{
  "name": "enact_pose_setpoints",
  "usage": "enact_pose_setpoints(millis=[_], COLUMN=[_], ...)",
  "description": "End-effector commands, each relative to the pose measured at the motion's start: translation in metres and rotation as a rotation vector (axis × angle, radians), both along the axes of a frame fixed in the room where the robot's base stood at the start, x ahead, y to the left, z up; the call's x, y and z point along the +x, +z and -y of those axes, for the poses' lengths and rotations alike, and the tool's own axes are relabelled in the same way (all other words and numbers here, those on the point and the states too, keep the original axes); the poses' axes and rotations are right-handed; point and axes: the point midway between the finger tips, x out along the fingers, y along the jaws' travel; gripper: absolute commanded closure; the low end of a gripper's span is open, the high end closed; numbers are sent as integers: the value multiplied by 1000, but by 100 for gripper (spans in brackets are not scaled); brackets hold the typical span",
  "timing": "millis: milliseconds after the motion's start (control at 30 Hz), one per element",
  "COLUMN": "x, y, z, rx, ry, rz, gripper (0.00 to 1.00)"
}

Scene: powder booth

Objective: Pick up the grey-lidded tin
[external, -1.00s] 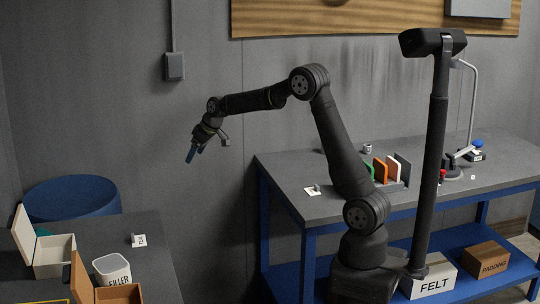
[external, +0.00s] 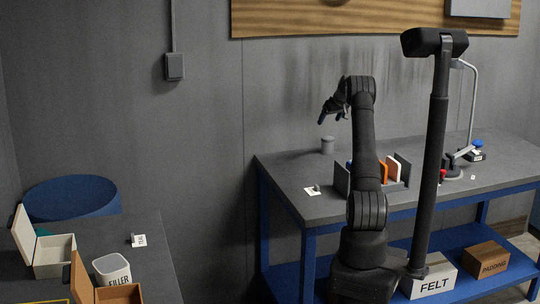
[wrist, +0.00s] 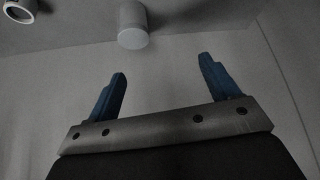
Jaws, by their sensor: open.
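A small grey tin (external: 328,145) with a grey lid stands upright at the back left of the right-hand workbench, close to the wall. In the wrist view the tin (wrist: 132,25) shows upside down near the top, its lid end pointing down the picture. My gripper (external: 323,116) is in the air above and slightly left of the tin, apart from it. In the wrist view my gripper (wrist: 162,66) has its two blue fingers spread with nothing between them. The tin appears beyond the fingertips, left of the middle of the gap.
A rack of upright coloured panels (external: 402,168) stands on the workbench (external: 330,207) right of the tin. A white-rimmed round thing (wrist: 20,10) shows top left in the wrist view. A lamp stand (external: 473,105) is farther right.

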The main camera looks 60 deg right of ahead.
Motion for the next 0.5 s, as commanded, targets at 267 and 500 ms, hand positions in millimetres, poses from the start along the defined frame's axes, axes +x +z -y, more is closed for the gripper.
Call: enact_pose_setpoints(millis=[267, 500], x=[-40, -18], y=[-8, -48], z=[33, 45], rx=[-4, -3], ry=[-48, -45], rz=[3, 3], gripper=[20, 20])
